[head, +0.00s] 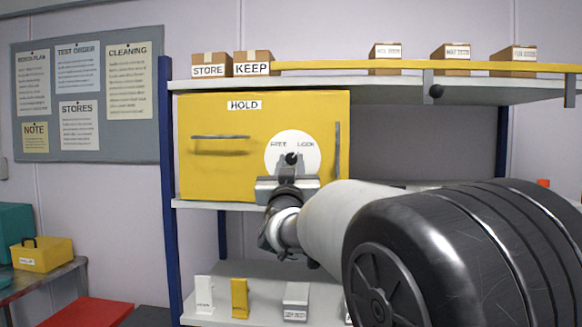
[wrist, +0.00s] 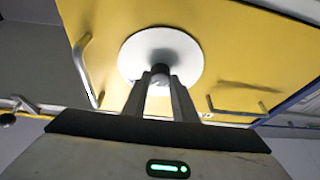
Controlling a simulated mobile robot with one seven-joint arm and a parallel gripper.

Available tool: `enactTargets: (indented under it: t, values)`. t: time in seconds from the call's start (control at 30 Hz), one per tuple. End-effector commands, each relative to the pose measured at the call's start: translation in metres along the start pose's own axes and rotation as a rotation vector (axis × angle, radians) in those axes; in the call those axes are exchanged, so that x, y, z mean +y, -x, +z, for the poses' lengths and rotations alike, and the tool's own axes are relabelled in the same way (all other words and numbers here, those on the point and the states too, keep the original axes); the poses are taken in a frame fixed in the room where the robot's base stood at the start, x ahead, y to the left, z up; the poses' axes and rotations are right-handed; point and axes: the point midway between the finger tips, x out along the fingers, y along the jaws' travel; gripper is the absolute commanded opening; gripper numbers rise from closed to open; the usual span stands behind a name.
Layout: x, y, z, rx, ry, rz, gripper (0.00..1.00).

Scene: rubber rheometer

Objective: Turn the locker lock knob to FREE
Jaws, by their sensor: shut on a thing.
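The yellow locker (head: 220,165) stands on the shelf with a HOLD label (head: 244,105) at its top. A white round dial (head: 304,141) on its front reads FREE at left and LOCK at right. The black lock knob (head: 291,158) sits at the dial's centre. My gripper (head: 291,166) reaches it from below and in front, shut on the knob. In the wrist view the two fingers (wrist: 160,84) close around the dark knob (wrist: 161,68) in front of the white dial (wrist: 160,52). I cannot tell which word the knob points to.
A horizontal handle (head: 220,137) and a vertical handle (head: 337,150) stick out from the locker front. Cardboard boxes (head: 252,62) stand on the shelf above. Small labelled items (head: 239,297) stand on the lower shelf. My arm fills the lower right.

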Motion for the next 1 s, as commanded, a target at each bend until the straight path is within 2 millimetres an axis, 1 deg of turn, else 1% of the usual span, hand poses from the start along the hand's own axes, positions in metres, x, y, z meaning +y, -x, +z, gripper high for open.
enactTargets:
  t: [0.27, 1.0]
  values:
    - [0.0036, 0.0007, 0.0015, -0.011, 0.227, -0.092, 0.03]
    - [0.0088, -0.0027, -0.0065, -0.042, 0.88, -0.357, 0.03]
